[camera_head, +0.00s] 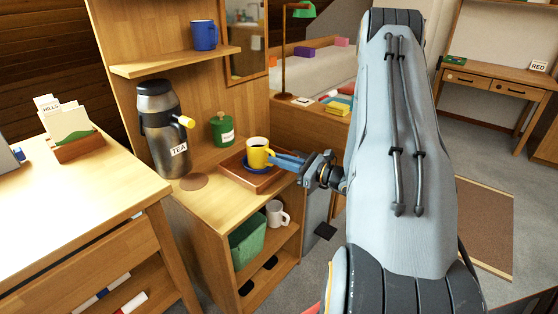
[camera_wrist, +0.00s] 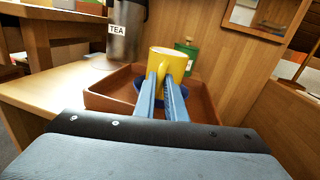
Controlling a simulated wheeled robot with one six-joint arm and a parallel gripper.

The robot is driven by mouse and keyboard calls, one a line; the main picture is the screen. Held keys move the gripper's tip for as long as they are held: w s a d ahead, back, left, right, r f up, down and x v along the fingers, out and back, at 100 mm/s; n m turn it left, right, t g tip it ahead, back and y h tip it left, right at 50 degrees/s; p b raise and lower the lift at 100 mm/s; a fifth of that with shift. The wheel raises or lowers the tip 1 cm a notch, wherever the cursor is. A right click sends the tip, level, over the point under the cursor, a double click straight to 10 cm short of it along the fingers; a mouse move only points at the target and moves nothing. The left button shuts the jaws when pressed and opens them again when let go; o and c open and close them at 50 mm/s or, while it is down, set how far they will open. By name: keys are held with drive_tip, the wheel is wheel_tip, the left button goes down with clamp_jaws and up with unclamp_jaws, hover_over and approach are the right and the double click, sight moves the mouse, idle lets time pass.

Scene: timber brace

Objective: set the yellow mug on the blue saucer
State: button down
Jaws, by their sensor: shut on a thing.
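The yellow mug (camera_head: 258,153) is upright over the blue saucer (camera_head: 252,169) in the head view. The saucer lies in a brown wooden tray (camera_head: 231,165) on the cabinet top. My gripper (camera_head: 277,158) reaches in from the right and its blue fingers are shut on the mug. In the wrist view the mug (camera_wrist: 172,64) stands between the fingertips (camera_wrist: 163,82), with the saucer (camera_wrist: 146,93) partly hidden behind the fingers. I cannot tell whether the mug's base touches the saucer.
A tea dispenser (camera_head: 161,125) and a green canister (camera_head: 222,130) stand behind the tray. A blue mug (camera_head: 204,35) is on the upper shelf. A white mug (camera_head: 276,213) and a green bin (camera_head: 248,240) are on the shelf below. A round brown coaster (camera_head: 193,182) lies left of the tray.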

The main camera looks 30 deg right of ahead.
drive_tip(key=c, duration=1.8)
unclamp_jaws()
drive_tip(key=shift+f, duration=0.1)
drive_tip(key=shift+s, duration=0.1)
